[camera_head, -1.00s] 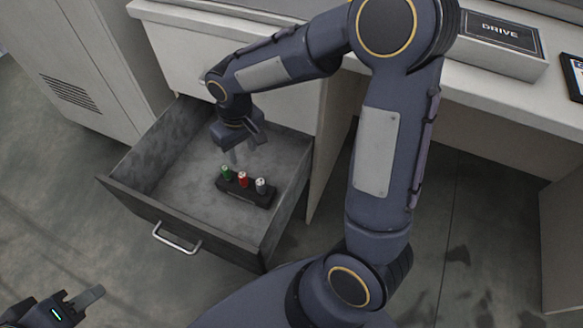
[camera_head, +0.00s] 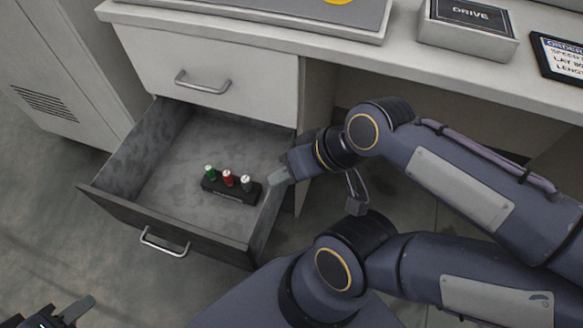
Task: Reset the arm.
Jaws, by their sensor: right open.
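My right arm reaches in from the right and folds back in front of the desk. Its gripper (camera_head: 315,188) is open and empty, with one finger close to the right wall of the open drawer and the other over the floor to the right. My left gripper (camera_head: 72,312) shows only in part at the bottom left corner, with one finger visible, so its opening cannot be judged. In the drawer (camera_head: 160,195) lies a black holder (camera_head: 228,190) with a green-topped piece (camera_head: 209,171), a red-topped piece (camera_head: 228,179) and a grey-white-topped piece (camera_head: 246,182) standing in it.
A closed upper drawer (camera_head: 215,62) sits above the open one. The desk top holds a box marked DRIVE (camera_head: 466,30) and a dark-framed order sheet (camera_head: 560,57). A grey cabinet (camera_head: 60,65) stands at the left. The floor at lower left is clear.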

